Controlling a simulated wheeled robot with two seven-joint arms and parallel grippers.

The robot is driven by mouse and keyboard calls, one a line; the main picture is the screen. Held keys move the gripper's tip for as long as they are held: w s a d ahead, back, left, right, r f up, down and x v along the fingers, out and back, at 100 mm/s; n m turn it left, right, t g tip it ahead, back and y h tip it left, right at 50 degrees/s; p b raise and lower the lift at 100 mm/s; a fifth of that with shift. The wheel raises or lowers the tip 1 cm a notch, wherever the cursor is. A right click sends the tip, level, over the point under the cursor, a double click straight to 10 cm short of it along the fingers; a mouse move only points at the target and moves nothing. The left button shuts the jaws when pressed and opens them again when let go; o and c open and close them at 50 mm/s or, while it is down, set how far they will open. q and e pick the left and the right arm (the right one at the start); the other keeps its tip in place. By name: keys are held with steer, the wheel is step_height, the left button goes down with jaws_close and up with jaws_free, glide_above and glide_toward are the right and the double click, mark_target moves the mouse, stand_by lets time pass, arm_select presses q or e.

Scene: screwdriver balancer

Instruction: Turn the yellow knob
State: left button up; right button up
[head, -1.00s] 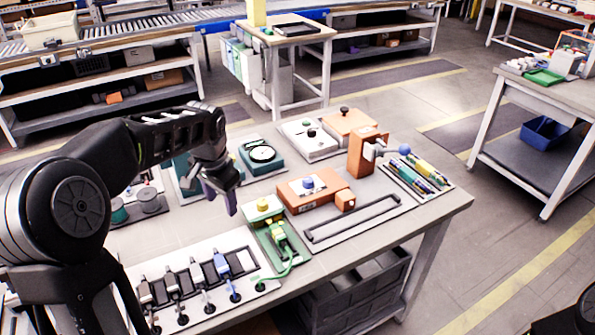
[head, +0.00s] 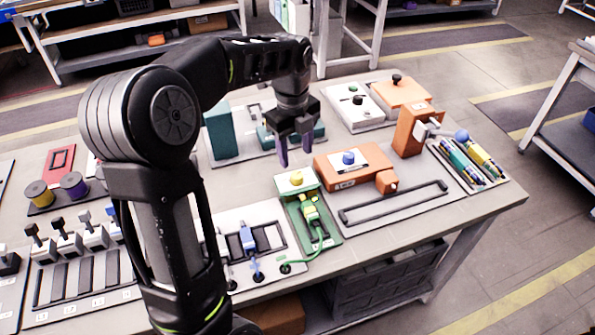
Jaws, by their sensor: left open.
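The yellow knob (head: 296,178) sits on the white top plate of a small green unit (head: 328,240) near the middle of the table. A yellow plug with a green cable is on the lower part of the same unit. My left gripper (head: 296,153) points down with its two purple-tipped fingers apart and nothing between them. In the picture it is just above and behind the yellow knob, not around it. My right gripper is out of view.
An orange box with a blue knob (head: 348,158) stands right of the green unit. A teal block (head: 219,130) stands behind left. Plugs on a white panel (head: 282,232) lie in front left. A pen tray (head: 466,163) is at the right.

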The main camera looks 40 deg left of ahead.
mark_target(297, 175)
arm_select(q)
steer(key=shift+w+f, duration=0.2)
steer(key=shift+f, duration=3.75)
steer(key=shift+c, duration=0.2)
jaws_close()
